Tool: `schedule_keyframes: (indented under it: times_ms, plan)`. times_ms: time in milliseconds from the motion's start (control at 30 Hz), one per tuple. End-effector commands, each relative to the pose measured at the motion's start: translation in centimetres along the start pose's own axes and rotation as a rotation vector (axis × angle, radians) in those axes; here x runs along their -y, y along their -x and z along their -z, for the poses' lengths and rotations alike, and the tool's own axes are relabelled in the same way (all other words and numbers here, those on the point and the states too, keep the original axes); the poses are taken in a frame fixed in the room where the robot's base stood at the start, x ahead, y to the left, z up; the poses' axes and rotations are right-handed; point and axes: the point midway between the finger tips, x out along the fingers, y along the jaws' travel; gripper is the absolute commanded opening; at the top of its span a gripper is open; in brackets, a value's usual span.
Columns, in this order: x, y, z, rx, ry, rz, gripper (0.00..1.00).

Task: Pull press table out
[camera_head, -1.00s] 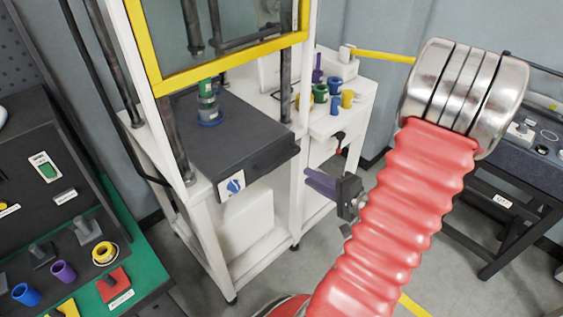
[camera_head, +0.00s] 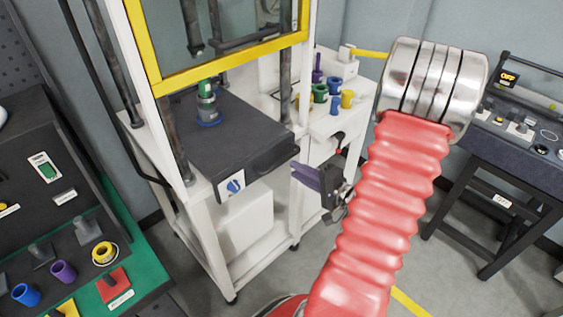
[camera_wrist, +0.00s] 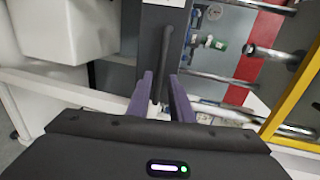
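The press table (camera_head: 225,130) is a dark grey slab in the white press frame. Its front face has a dark bar handle (camera_head: 276,158) and a blue-and-white label. My gripper (camera_head: 294,172) has purple fingers and is just in front of the handle's right end. In the wrist view, the handle (camera_wrist: 164,55) shows lengthwise between the two fingers (camera_wrist: 160,80), which are apart with a gap visible. Whether the fingertips reach around the bar is hard to tell.
The press has a yellow-edged guard (camera_head: 230,60) above the table. A white side bench (camera_head: 335,118) with several coloured cups stands behind. A dark bench (camera_head: 35,190) is at left, a control desk (camera_head: 520,140) at right. Grey floor lies in front of the press.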

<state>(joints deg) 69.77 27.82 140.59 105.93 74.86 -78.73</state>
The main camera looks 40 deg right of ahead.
Motion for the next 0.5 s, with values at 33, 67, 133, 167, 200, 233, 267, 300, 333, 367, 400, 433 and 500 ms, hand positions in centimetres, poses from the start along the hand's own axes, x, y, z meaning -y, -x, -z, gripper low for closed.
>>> schedule_keyframes:
  times_ms: [33,67,133,167,200,233,267,300,333,367,400,433,500]
  plan:
    - [0.0,-0.4,-0.1,0.003,0.0,0.0,0.2]
    - [0.0,-0.6,-0.1,0.003,0.0,0.0,0.2]
    - [0.0,-1.1,-0.1,0.002,-0.001,0.0,0.2]
    - [0.0,-1.3,-0.1,0.003,0.0,0.0,0.2]
    - [0.0,-1.6,-0.1,0.003,0.0,0.0,0.2]
    - [-0.1,-1.8,-0.1,0.003,-0.001,0.0,0.2]
    - [0.0,-2.0,-0.1,0.002,-0.001,0.0,0.2]
    - [0.0,-2.3,-0.1,0.002,0.0,0.0,0.2]
    - [0.0,-2.5,-0.1,0.003,0.0,0.0,0.2]
    - [0.0,-2.7,-0.1,0.003,0.0,0.0,0.2]
    - [0.0,-3.0,-0.1,0.003,0.0,0.0,0.2]
    - [0.0,-3.2,-0.1,0.002,0.0,0.0,0.2]
    - [0.0,-3.8,-0.1,0.003,0.0,-0.001,0.2]
